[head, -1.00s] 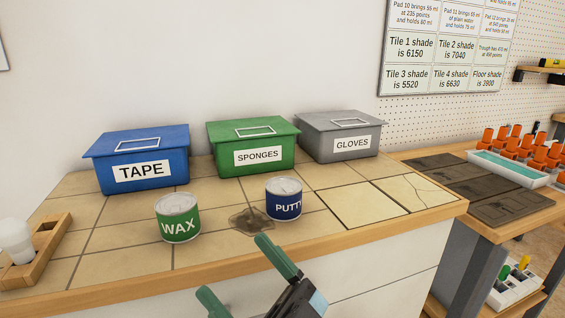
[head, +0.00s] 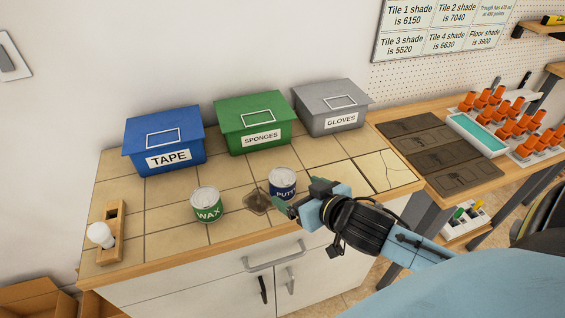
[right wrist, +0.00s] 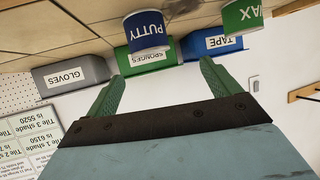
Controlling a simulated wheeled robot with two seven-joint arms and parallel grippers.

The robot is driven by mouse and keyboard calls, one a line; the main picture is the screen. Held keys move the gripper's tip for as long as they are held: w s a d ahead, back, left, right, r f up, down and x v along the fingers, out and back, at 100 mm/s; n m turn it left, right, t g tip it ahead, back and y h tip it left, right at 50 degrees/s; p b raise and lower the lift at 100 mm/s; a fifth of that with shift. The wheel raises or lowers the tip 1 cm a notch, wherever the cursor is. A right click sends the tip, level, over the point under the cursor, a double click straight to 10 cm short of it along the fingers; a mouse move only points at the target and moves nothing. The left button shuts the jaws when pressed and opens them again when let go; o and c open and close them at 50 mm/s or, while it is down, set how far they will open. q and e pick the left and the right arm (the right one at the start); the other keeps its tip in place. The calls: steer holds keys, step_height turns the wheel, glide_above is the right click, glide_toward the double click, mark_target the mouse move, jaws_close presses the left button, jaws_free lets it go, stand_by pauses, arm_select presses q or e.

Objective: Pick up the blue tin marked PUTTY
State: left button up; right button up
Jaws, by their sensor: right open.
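The blue tin marked PUTTY (head: 283,183) stands upright on the tiled counter, with its lower part partly hidden in the head view by my right gripper (head: 301,198). My right gripper is open and empty, just in front of the tin. In the right wrist view, which is upside down, the PUTTY tin (right wrist: 147,32) shows ahead of and between the two green fingers (right wrist: 161,70), apart from them. A green tin marked WAX (head: 207,206) stands to its left. My left gripper is not in view.
Behind stand blue TAPE (head: 164,139), green SPONGES (head: 253,123) and grey GLOVES (head: 331,107) boxes. A dark stain (head: 257,201) lies between the tins. A wooden holder with a white object (head: 100,235) is at the left. The tiles to the tin's right are mostly clear.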

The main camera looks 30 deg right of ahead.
mark_target(279, 176)
steer(key=shift+g+h, duration=0.3)
steer(key=shift+h, duration=0.1)
steer(key=w+f, duration=0.1)
steer(key=w, duration=0.1)
steer(key=w+d+f, duration=0.1)
steer(key=w, duration=0.1)
steer(key=w+d+f, duration=0.1)
steer(key=w, duration=0.1)
steer(key=shift+w, duration=0.35)
steer(key=shift+a+x, duration=0.15)
steer(key=shift+x, duration=1.2)
steer(key=shift+a+x, duration=0.2)
steer(key=shift+x, duration=1.15)
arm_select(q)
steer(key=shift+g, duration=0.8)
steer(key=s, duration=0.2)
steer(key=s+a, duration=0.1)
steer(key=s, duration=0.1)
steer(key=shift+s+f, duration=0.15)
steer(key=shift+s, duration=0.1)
arm_select(e)
steer(key=shift+s+f, duration=0.1)
steer(key=shift+f, duration=0.1)
steer(key=c, duration=1.2)
steer(key=shift+r, duration=0.1)
